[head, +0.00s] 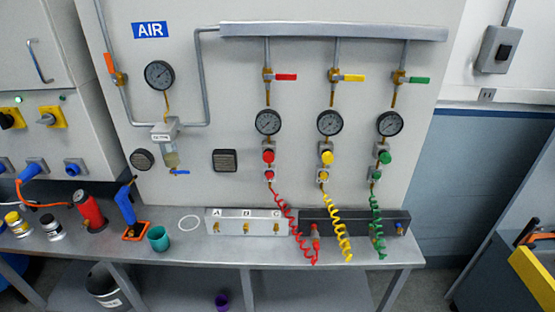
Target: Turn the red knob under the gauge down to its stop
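The red knob (268,156) sits on the panel right below the left gauge (267,122) of the row of three. A smaller red fitting (269,176) is under the knob, and a coiled red hose (285,215) hangs from it down to the bench. A red-handled valve (284,77) is above the gauge. The gauge needle is too small to read. I cannot tell how far the knob is turned. Neither of my grippers is in view, and nothing touches the knob.
Beside it are a yellow knob (327,157) and a green knob (384,157) with coiled hoses. The bench (190,258) holds an A-B-C block (230,214), a dark hose rack (345,219), a teal cup (158,239) and a blue tool (125,207). Space before the knob is clear.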

